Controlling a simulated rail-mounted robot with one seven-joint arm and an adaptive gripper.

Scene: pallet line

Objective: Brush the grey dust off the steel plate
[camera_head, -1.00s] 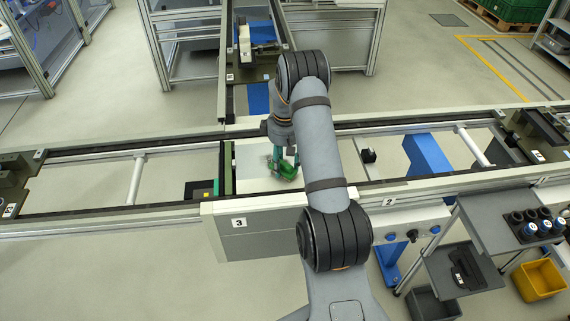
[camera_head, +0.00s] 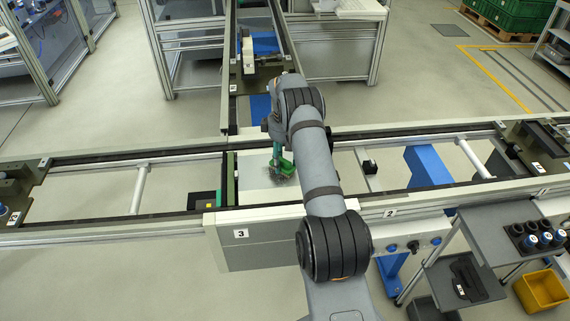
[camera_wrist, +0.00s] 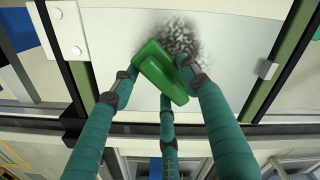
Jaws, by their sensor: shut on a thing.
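The steel plate (camera_wrist: 227,50) lies flat in the line, seen from above in the wrist view; it also shows in the head view (camera_head: 252,175), partly hidden by my arm. A speckled patch of grey dust (camera_wrist: 178,35) lies on the plate near the top middle of the wrist view. My gripper (camera_wrist: 160,78) has its teal fingers closed around a green block-shaped brush (camera_wrist: 160,72). The brush is at the near edge of the dust in the wrist view. Its underside is hidden, so I cannot tell whether it touches the plate. The brush also shows in the head view (camera_head: 284,168).
Dark rails with green strips (camera_wrist: 287,62) flank the plate. Small metal clamps (camera_wrist: 266,69) sit at its sides. A grey trolley (camera_head: 500,222) with bottles stands at the right.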

